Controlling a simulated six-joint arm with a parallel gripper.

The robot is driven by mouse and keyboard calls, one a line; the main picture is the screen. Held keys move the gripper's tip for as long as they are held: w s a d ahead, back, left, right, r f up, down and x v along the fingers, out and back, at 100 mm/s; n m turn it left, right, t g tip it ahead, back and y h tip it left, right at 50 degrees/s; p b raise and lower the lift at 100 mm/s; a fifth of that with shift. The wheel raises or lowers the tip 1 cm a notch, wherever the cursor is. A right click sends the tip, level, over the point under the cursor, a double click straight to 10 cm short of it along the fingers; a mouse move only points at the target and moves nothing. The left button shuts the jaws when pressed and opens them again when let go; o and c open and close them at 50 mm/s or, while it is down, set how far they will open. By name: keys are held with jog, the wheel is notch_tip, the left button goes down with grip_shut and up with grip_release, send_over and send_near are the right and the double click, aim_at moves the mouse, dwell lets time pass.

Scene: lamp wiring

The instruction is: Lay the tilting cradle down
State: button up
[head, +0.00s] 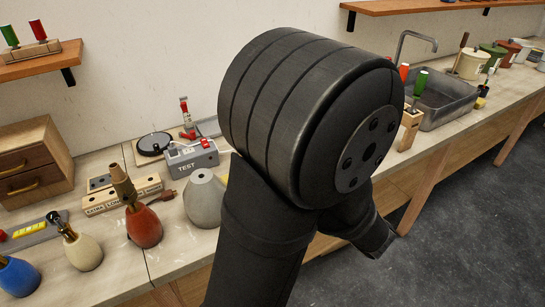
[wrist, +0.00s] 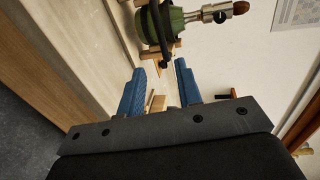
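In the wrist view, a green lamp body (wrist: 172,28) with a metal neck and a brown tip stands beyond my fingertips. The picture is turned on its side there, with the bench at left and the wall at right, so the body looks upright. A dark curved band (wrist: 163,30) and wooden pieces sit against it. They may belong to the tilting cradle, but I cannot tell its full shape. My gripper (wrist: 160,66) has its two blue fingers apart with nothing held between them. In the head view my arm hides the gripper and this part of the bench.
In the head view, a red lamp body (head: 144,226), a cream one (head: 83,252) and a blue one (head: 17,277) stand at the bench's left. A grey cone (head: 204,199) and the TEST box (head: 191,157) are beside my arm. A sink (head: 440,102) lies right.

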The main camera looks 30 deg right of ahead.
jog(key=x, duration=1.7)
jog(key=shift+a, duration=0.1)
jog(key=shift+c, duration=0.2)
jog(key=shift+s, duration=0.1)
grip_shut()
